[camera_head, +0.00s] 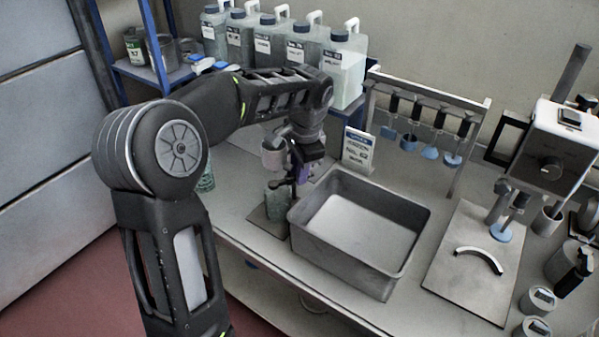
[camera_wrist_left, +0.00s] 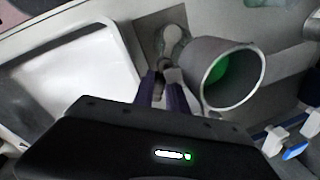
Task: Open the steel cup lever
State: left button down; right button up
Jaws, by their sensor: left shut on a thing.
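The steel cup (camera_head: 272,155) is a grey cup near the left end of the bench, partly behind my left wrist. In the left wrist view the steel cup (camera_wrist_left: 232,78) appears large, its open mouth facing the camera and green inside. My left gripper (camera_head: 302,178) is beside the cup, to its right in the head view. In the left wrist view its purple-edged fingers (camera_wrist_left: 166,88) are close together against the cup's side, shut on the lever. The lever itself is mostly hidden by the fingers. My right gripper is in neither view.
A clear glass beaker (camera_head: 277,198) stands below the cup. A grey bin (camera_head: 340,262) with a pale floor is just right of my gripper. A small sign (camera_head: 357,150) and a rack (camera_head: 430,97) of blue-ended tools stand behind it. Jugs (camera_head: 342,70) line the back.

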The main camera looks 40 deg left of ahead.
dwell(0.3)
pick_arm(q)
jog(key=c, duration=1.3)
grip_release()
jog(key=shift+c, duration=0.2)
jog(key=shift+r, duration=0.15)
notch_tip(320, 180, up, 7)
jog(key=d, duration=0.1)
jog(key=shift+s+d+r+b, duration=0.15)
jog(key=shift+s+r+b, duration=0.05)
jog(key=shift+s+b, duration=0.2)
